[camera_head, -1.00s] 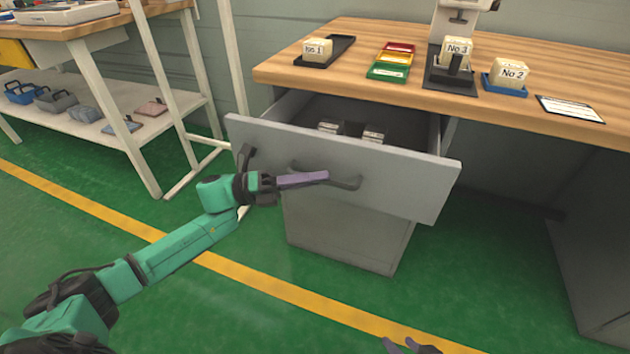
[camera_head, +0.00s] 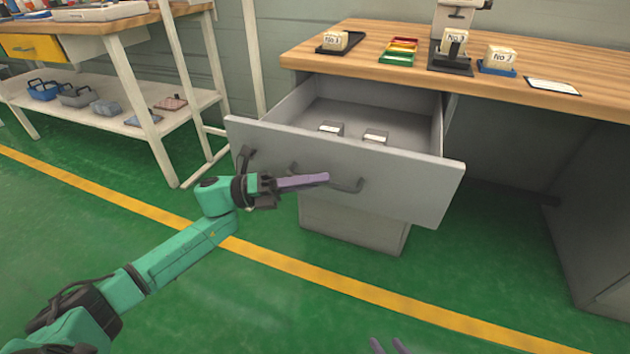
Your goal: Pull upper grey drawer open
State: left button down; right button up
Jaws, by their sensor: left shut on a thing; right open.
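The upper grey drawer (camera_head: 410,187) is pulled well out from under the wooden workbench, its front tilted across the view. Its dark bar handle (camera_head: 345,185) is on the front panel. My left gripper (camera_head: 322,178), with purple fingers on a green arm, is shut at the handle; the fingers hide part of the bar. Two small metallic blocks (camera_head: 331,128) (camera_head: 375,136) lie on the drawer's floor. My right gripper (camera_head: 390,346) shows only as purple fingertips at the bottom edge, apart and empty, away from the drawer.
The workbench top (camera_head: 420,75) carries numbered blocks on trays, coloured bins (camera_head: 399,52) and a white card (camera_head: 552,87). A white-framed shelf table (camera_head: 130,118) stands at the left. The green floor in front of the drawer is clear.

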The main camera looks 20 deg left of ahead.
pick_arm(q)
jog(key=c, duration=0.9)
grip_release()
jog(key=shift+a, duration=0.1)
jog(key=v, duration=1.4)
jog(key=shift+a+f, duration=0.1)
jog(key=shift+a, duration=0.1)
